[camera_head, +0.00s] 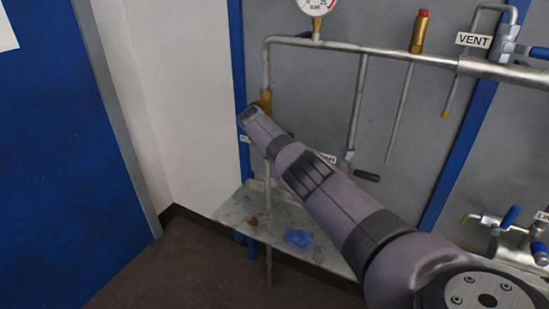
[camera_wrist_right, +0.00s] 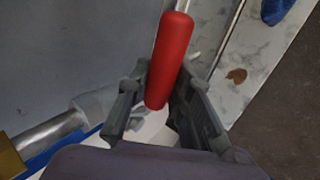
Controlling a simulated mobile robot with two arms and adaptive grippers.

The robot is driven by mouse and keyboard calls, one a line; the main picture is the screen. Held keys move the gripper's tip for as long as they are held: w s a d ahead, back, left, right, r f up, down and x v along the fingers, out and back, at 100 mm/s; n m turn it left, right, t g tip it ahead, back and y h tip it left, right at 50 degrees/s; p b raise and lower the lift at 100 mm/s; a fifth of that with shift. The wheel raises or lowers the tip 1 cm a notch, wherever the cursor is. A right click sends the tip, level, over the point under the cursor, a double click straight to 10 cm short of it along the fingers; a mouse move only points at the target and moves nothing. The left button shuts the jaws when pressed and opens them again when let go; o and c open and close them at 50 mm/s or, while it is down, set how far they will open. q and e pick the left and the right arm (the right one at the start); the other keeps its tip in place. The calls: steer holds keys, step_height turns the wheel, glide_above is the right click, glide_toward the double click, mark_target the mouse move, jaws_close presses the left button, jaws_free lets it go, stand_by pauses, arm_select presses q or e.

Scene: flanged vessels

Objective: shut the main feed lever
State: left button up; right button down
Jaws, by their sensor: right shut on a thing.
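The red lever handle (camera_wrist_right: 170,60) stands between the two fingers of my right gripper (camera_wrist_right: 160,92) in the right wrist view. The fingers are shut on its lower part, and its rounded end sticks out beyond them. In the head view my right arm reaches from the lower right to the pipe at the left, by a brass fitting (camera_head: 265,101). My arm hides the red handle and the right gripper there. No label for the red handle can be read. My left gripper is not in view.
A pipe (camera_head: 355,46) runs along the grey panel with a gauge (camera_head: 318,6), a red-capped valve (camera_head: 419,32) and a VENT label (camera_head: 473,40). A dark-handled lever (camera_head: 367,176) sits beside my arm. Below is a stained tray (camera_head: 234,211) holding a blue cloth (camera_head: 298,238).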

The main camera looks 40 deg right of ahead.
steer(key=c, duration=1.4)
jaws_free()
steer(key=v, duration=1.2)
